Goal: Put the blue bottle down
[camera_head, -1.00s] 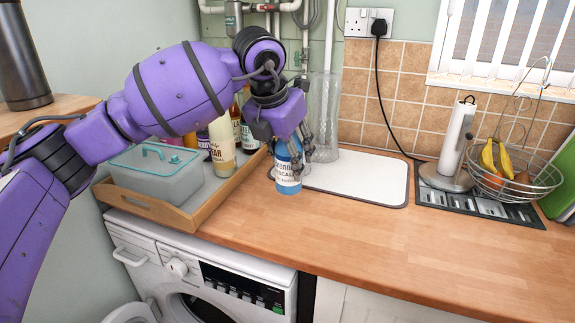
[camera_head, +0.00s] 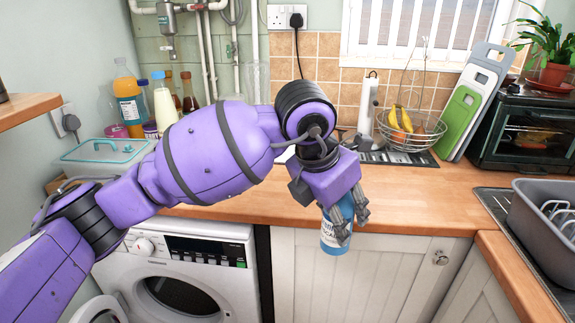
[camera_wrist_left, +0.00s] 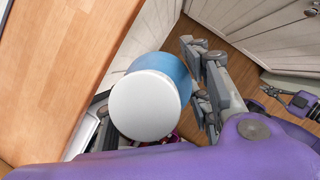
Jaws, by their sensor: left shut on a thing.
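The blue bottle (camera_head: 333,238) has a pale label and is held upright or nearly so in the head view, in front of the cupboard doors and off the worktop's front edge. My left gripper (camera_head: 346,216) is shut on it, with its fingers around the upper part. In the left wrist view the bottle's round white top (camera_wrist_left: 145,106) and blue side (camera_wrist_left: 172,68) face the camera, beside the grey fingers (camera_wrist_left: 205,85). Wooden floor shows beyond it. My right gripper (camera_wrist_left: 288,99) shows small at the right edge of that view; its opening is unclear.
The wooden worktop (camera_head: 400,205) has clear room behind the bottle. Further back are a fruit basket (camera_head: 412,132), a paper towel roll (camera_head: 368,105) and chopping boards (camera_head: 462,120). A grey dish rack (camera_head: 545,215) stands at right, a lidded box (camera_head: 105,155) at left.

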